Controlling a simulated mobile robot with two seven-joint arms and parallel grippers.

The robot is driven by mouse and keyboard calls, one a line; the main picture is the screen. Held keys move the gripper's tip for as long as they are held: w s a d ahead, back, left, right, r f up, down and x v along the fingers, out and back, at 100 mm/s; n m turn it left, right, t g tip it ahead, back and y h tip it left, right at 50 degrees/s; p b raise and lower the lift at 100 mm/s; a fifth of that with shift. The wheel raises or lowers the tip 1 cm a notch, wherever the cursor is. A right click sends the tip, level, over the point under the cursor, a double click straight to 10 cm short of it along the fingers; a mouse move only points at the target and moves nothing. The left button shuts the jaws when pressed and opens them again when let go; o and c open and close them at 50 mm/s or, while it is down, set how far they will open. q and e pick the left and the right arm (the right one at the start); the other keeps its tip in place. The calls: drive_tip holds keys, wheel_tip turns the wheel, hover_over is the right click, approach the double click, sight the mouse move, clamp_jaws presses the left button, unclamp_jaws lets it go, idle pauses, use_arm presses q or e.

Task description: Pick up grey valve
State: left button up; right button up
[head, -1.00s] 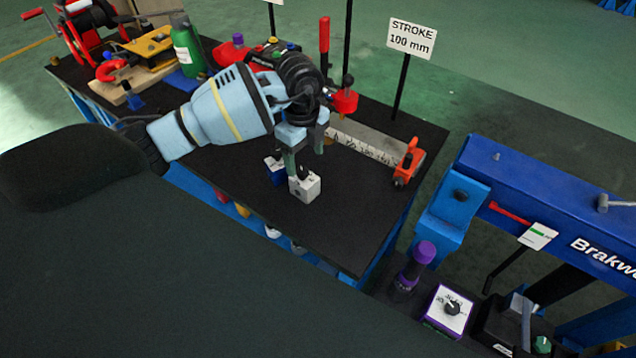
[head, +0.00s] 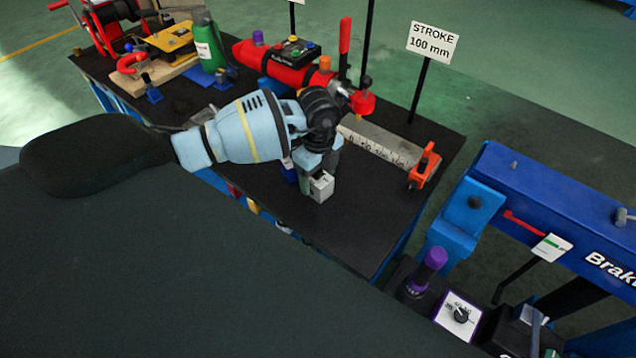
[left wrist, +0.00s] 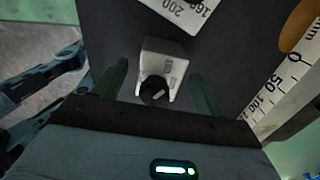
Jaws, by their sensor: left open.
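The grey valve (head: 322,187) is a small pale grey block on the black bench top. In the left wrist view the valve (left wrist: 166,52) shows a dark round knob at its near end. My left gripper (head: 316,172) is pointed down at the valve, low over the bench, and partly hides it in the head view. In the left wrist view my left gripper (left wrist: 160,84) is open, with one green finger on each side of the valve and visible gaps between.
A small blue object (head: 290,171) stands close beside the valve, partly hidden. A scale bar (head: 380,148) and an orange clamp (head: 424,166) lie behind and to the right. A red cylinder (head: 290,66) and a green bottle (head: 207,46) stand farther back. The bench front is clear.

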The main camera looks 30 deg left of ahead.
use_arm(q)
drive_tip(key=shift+f, duration=0.7)
clamp_jaws()
drive_tip(key=shift+r, duration=0.15)
